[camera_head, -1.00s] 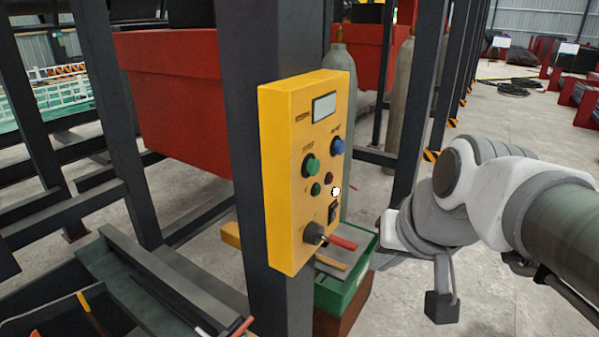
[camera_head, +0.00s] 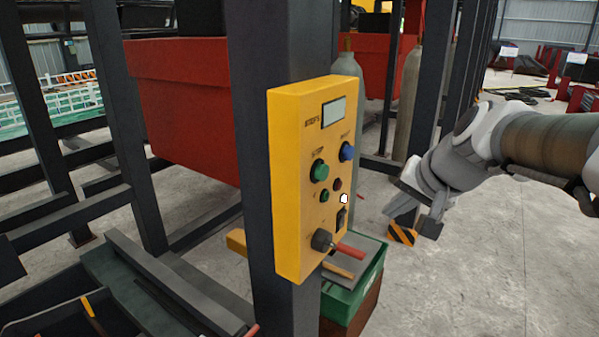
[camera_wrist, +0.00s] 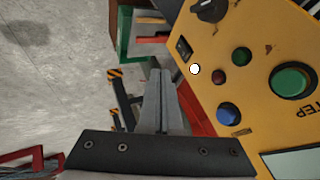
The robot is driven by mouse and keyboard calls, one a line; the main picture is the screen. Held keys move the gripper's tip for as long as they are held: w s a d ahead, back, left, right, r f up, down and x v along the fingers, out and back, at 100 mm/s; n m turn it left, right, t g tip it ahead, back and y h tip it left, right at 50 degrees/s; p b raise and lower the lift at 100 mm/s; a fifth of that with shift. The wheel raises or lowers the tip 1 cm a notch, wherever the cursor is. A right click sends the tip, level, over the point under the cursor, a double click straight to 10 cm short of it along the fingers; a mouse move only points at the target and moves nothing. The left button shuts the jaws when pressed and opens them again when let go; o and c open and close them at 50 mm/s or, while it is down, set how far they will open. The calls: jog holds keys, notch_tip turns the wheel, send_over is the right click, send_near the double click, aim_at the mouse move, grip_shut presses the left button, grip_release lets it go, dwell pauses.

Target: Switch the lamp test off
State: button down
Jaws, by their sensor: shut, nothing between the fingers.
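A yellow control box (camera_head: 293,180) is fixed to a dark upright post. Its face has a display (camera_head: 334,112), a green button (camera_head: 320,170), a blue button (camera_head: 347,152), a small green lamp (camera_head: 324,197), a small dark red lamp (camera_head: 338,184) and a bright white spot (camera_head: 344,198). Below are a black rocker switch (camera_head: 342,218) and a black knob (camera_head: 322,240). The rocker also shows in the wrist view (camera_wrist: 184,49); its label is unreadable. My gripper (camera_wrist: 160,75) is shut and empty, in front of the box's face and apart from it.
A green crate (camera_head: 352,295) with a red-handled item stands low behind the box. Dark steel posts (camera_head: 283,50) and a red bin (camera_head: 185,110) are behind it. A striped foot (camera_head: 402,234) is on the floor near my arm. Floor at right is open.

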aim_at(346, 213)
jog(key=w+a+f, duration=0.5)
jog(key=w+f, duration=0.2)
jog(key=w, duration=0.1)
jog(key=shift+w, duration=0.15)
jog(key=shift+f, duration=0.1)
jog(key=shift+w+a, duration=0.15)
jog(key=shift+a, duration=0.05)
jog(key=shift+r+p, duration=0.2)
jog(key=shift+p, duration=0.1)
jog(key=shift+r+p, duration=0.55)
jog(key=shift+r, duration=0.15)
